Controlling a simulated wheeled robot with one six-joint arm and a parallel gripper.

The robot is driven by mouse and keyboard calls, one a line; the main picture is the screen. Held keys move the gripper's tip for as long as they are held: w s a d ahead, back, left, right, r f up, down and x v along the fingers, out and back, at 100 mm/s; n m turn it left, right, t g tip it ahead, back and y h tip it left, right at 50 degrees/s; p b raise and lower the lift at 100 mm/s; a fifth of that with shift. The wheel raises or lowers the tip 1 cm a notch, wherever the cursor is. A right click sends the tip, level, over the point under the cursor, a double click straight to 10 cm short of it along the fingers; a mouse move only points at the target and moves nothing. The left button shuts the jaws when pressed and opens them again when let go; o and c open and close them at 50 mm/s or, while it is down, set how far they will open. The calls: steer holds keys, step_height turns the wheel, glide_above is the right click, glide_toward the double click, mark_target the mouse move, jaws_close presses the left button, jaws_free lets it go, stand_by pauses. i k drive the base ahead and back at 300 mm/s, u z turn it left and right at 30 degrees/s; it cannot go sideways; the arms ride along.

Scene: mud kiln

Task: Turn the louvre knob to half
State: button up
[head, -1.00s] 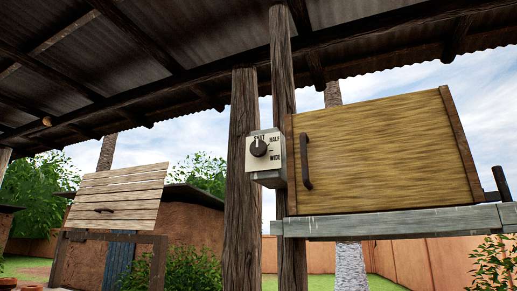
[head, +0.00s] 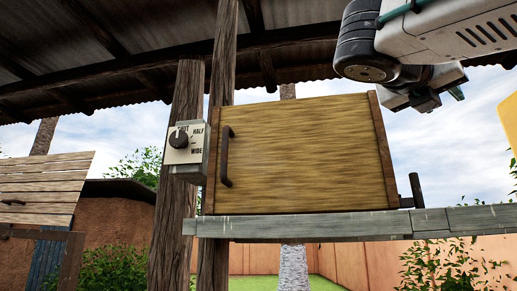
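The louvre knob (head: 179,140) is a dark round knob on a pale control box (head: 186,152) fixed to a wooden post. The plate reads SHUT at the top, HALF at the upper right and WIDE at the lower right. The knob's light mark seems to point up towards SHUT. My gripper (head: 425,101) seems to be the dark part under my arm at the upper right, far from the knob and touching nothing. Its fingers are too unclear to tell whether they are open or shut.
A wooden panel (head: 300,155) with a dark upright handle (head: 225,156) stands right of the box, above a grey beam (head: 320,225). Two posts (head: 176,220) rise beside the box. A slatted panel (head: 40,185) is at the far left. Open air lies before the knob.

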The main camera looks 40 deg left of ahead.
mark_target(179, 139)
steer(key=u, duration=1.2)
steer(key=i, duration=0.5)
steer(key=u, duration=0.3)
